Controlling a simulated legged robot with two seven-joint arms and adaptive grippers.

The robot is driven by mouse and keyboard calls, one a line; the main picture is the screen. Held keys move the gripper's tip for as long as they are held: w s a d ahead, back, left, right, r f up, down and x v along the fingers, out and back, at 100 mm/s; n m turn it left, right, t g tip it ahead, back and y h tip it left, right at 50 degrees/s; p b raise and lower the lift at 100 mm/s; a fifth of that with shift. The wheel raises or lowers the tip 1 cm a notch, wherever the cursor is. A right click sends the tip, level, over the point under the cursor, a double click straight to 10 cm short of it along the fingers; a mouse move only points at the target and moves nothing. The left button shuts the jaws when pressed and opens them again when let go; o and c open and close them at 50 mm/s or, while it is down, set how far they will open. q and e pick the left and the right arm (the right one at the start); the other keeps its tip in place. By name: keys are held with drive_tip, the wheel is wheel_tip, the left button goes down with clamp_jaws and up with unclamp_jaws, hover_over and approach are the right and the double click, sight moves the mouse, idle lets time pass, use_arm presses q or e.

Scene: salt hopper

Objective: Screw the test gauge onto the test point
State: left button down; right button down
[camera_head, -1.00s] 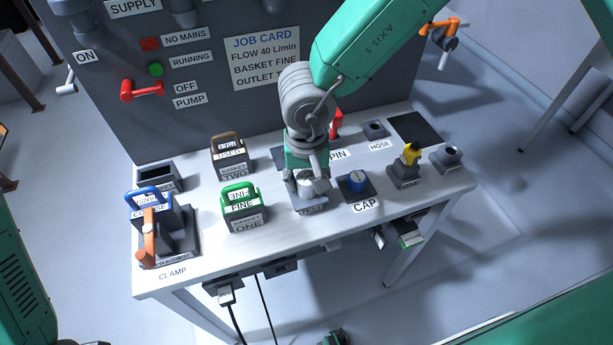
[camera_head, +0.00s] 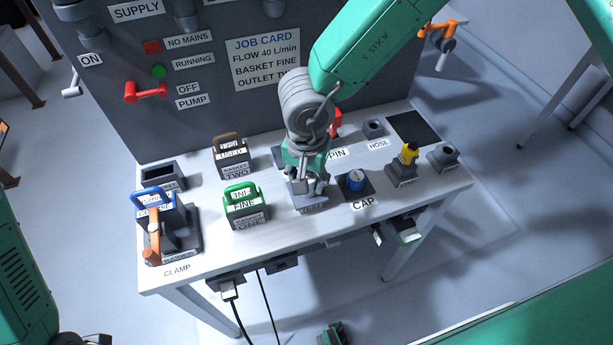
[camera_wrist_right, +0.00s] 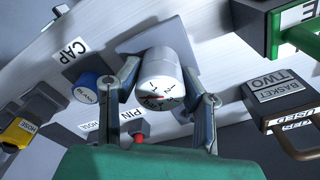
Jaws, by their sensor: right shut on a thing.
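The test gauge (camera_wrist_right: 163,78) is a short white cylinder with a dial and a red pointer on its end face. My right gripper (camera_wrist_right: 162,70) is shut on it, one finger on each side. In the head view my right gripper (camera_head: 308,187) points down over a grey block (camera_head: 311,206) with a partly hidden label, left of the CAP block. The test point itself is hidden under the gauge, so I cannot tell whether they touch. A grey plate (camera_wrist_right: 140,37) shows behind the gauge in the wrist view. My left gripper is not in view.
Basket TWO (camera_head: 231,155), a red pin (camera_head: 336,125) and a yellow-topped piece (camera_head: 410,153) stand around. The bench's front strip (camera_head: 300,234) is clear.

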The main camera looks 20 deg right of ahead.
drive_tip(key=shift+s+f, duration=0.1)
drive_tip(key=shift+s, duration=0.1)
drive_tip(key=c, duration=1)
unclamp_jaws()
drive_tip(key=shift+w+r, duration=0.1)
drive_tip(key=shift+r, duration=0.2)
drive_tip(key=r, duration=1.1)
drive_tip(key=shift+s+a+r, duration=0.2)
drive_tip(key=shift+s, duration=0.05)
